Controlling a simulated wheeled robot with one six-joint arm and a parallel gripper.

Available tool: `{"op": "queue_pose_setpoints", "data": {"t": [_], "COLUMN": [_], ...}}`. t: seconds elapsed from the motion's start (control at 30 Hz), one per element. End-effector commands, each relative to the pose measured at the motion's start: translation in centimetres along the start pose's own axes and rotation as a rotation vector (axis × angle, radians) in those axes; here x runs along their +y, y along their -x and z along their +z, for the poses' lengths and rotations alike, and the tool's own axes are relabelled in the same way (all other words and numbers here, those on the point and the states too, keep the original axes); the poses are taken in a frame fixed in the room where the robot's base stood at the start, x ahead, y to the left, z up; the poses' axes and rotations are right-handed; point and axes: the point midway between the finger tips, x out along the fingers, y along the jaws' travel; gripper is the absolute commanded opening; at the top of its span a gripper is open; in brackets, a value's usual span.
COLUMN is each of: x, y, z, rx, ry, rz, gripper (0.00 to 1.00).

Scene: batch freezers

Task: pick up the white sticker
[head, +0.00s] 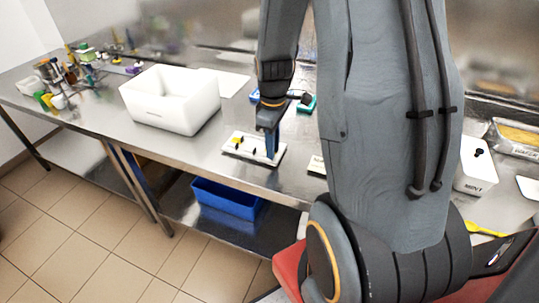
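I cannot single out the white sticker with certainty. A small pale card with dark marks (316,165) lies on the steel table, partly hidden behind my arm. A flat white tray (235,154) with small black and yellow pieces lies near the table's front edge. My gripper (272,154) points straight down over the right part of this tray. Its fingers are seen edge-on and small, so I cannot tell whether they are open or hold anything, or whether they touch the tray.
A large white bin (168,112) stands left of the gripper, with a white sheet (232,83) behind it. Blue and green items (306,103) lie behind the gripper. Bottles crowd the far left. A white box (474,178) stands right. A blue crate (226,200) sits below.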

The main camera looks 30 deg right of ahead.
Motion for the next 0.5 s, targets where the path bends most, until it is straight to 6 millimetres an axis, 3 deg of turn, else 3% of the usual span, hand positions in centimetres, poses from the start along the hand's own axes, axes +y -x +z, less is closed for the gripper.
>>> {"op": "queue_pose_setpoints", "data": {"t": [0.2,0.47,0.5], "x": [0.0,0.0,0.0], "y": [-1.6,-1.8,-1.8], "z": [0.0,0.0,0.0], "rx": [0.0,0.001,0.001], "ry": [0.0,0.0,0.0], "rz": [0.0,0.001,0.001], "gripper": [0.2,0.2,0.14]}}
